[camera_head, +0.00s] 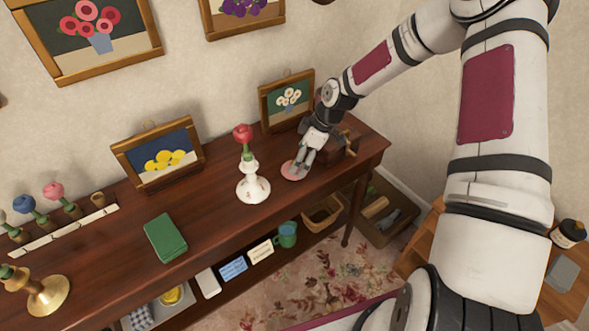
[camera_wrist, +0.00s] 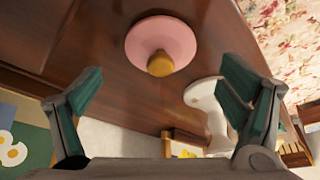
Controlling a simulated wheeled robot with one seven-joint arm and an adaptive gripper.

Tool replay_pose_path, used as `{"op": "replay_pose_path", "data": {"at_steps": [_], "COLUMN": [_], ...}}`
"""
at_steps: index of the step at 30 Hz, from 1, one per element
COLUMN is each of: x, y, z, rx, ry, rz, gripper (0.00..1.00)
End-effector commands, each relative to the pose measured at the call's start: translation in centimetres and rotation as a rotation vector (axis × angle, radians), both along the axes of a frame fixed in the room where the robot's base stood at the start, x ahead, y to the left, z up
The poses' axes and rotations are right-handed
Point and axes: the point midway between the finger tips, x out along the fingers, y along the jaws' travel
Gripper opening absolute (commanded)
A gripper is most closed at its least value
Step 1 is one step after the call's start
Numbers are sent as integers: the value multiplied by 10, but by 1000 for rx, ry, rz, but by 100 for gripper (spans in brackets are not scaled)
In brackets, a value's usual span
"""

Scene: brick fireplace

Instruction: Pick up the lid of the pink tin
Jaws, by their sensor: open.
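The pink round lid (camera_head: 289,170) lies near the right end of the dark wooden table, beside a white candlestick. In the wrist view my gripper (camera_wrist: 160,80) is open and empty, with one finger to each side and the lid beyond the fingertips.
The white candlestick (camera_head: 252,188) with a red flower stands close on the left; it also shows beside the right finger in the wrist view (camera_wrist: 202,96). A framed daisy picture (camera_head: 287,98) and a brown box (camera_head: 343,149) are behind. A green book (camera_head: 165,238) lies farther left.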

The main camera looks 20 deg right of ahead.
Motion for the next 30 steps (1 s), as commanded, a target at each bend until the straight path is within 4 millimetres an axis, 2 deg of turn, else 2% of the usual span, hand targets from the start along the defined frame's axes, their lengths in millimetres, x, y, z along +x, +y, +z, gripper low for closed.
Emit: {"op": "replay_pose_path", "data": {"at_steps": [3, 7, 16, 17, 22, 30], "x": [3, 6, 8, 8, 8, 7], "y": [11, 15, 16, 16, 16, 16], "z": [-16, -30, -36, -36, -35, -35], "rx": [1, 1, 0, 0, 0, 0], "ry": [3, 1, 0, 0, 0, 0], "rz": [3, 3, 1, 1, 1, 1], "gripper": [90, 90, 90, 87, 49, 47]}}
